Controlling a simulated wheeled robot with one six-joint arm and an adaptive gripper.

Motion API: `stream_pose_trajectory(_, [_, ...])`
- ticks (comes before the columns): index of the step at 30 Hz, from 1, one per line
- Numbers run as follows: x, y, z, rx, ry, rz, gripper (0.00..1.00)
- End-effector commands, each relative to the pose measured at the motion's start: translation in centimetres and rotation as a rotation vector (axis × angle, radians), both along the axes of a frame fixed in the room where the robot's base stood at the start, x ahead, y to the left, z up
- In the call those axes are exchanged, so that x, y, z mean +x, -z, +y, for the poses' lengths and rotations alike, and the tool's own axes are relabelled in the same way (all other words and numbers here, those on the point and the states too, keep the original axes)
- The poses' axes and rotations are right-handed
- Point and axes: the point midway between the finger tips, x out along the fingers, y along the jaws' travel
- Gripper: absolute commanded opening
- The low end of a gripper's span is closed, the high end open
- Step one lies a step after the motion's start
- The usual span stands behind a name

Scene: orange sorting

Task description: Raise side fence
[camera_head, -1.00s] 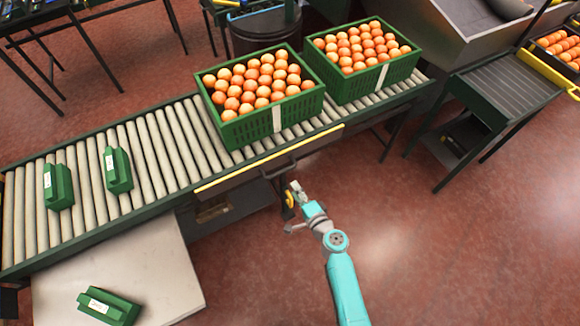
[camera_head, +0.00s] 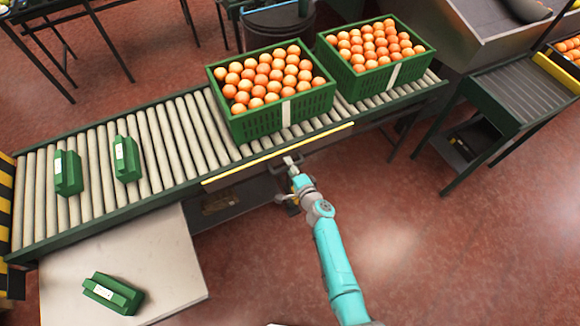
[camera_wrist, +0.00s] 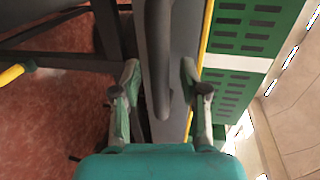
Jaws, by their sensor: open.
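The side fence (camera_head: 240,184) is a dark panel with a yellow top edge. It hangs along the near side of the roller conveyor. Its dark bar handle (camera_wrist: 158,50) runs down the middle of the wrist view, in front of the grey panel and yellow edge (camera_wrist: 207,30). My gripper (camera_wrist: 160,78) is open, with one finger on each side of the handle; I cannot tell whether either touches it. In the head view my gripper (camera_head: 291,162) is at the fence's handle, which it partly hides.
Two green crates of oranges, left (camera_head: 262,122) and right (camera_head: 405,75), stand on the rollers (camera_head: 180,135) behind the fence. Two green objects lie on the rollers at left, another on a pale board (camera_head: 170,265). Red floor is clear to the right of my arm.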

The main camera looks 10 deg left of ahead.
Motion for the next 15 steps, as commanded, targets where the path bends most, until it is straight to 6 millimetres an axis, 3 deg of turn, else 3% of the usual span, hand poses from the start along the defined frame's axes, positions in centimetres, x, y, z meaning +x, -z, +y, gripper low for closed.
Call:
stream_pose_trajectory(7, [0.02, 0.03, 0.04, 0.0, 0.0, 0.0, 0.43])
stream_pose_trajectory(8, [0.02, 0.03, 0.04, 0.0, 0.0, 0.0, 0.38])
stream_pose_trajectory(12, [0.01, 0.03, 0.03, 0.0, 0.0, 0.0, 0.03])
stream_pose_trajectory(15, [0.01, 0.04, 0.03, 0.0, 0.0, 0.0, 0.0])
